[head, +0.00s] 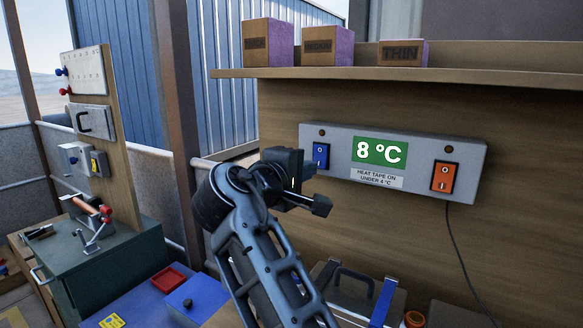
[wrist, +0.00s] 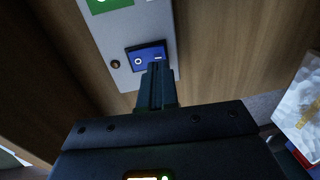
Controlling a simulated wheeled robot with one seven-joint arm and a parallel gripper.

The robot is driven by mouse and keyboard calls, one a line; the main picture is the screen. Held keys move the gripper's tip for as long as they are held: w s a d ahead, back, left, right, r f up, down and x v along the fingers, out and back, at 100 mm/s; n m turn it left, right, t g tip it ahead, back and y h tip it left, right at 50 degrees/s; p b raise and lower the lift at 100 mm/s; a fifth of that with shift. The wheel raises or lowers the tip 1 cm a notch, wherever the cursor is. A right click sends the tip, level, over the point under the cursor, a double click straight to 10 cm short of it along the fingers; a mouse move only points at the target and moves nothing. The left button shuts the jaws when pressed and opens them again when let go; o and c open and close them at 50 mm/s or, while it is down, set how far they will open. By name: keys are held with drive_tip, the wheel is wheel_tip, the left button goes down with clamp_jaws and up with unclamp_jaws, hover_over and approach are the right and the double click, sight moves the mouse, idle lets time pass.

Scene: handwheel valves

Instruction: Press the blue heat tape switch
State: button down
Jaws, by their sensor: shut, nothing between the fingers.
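The blue heat tape switch (head: 321,155) is a rocker at the left end of a grey wall panel (head: 412,146). It also shows in the wrist view (wrist: 147,55), with a white circle and a white bar mark. My gripper (head: 311,169) is shut and empty, close to the switch's lower left in the head view. In the wrist view its closed fingertips (wrist: 159,68) overlap the switch's edge by the bar mark. I cannot tell whether they touch it.
An orange switch (head: 445,176) is at the panel's right end, with a cable hanging nearby. A shelf (head: 470,77) with several boxes runs above. A toolbox (head: 345,290) stands below, and a green cabinet (head: 110,265) stands at left. The wooden wall around the panel is mostly bare.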

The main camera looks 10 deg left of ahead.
sight(320, 156)
drive_tip(key=shift+x, duration=1.25)
drive_tip(key=shift+w+d+b, duration=0.1)
drive_tip(key=shift+w+b, duration=0.05)
drive_tip(key=shift+b, duration=0.15)
drive_tip(key=shift+f, duration=0.1)
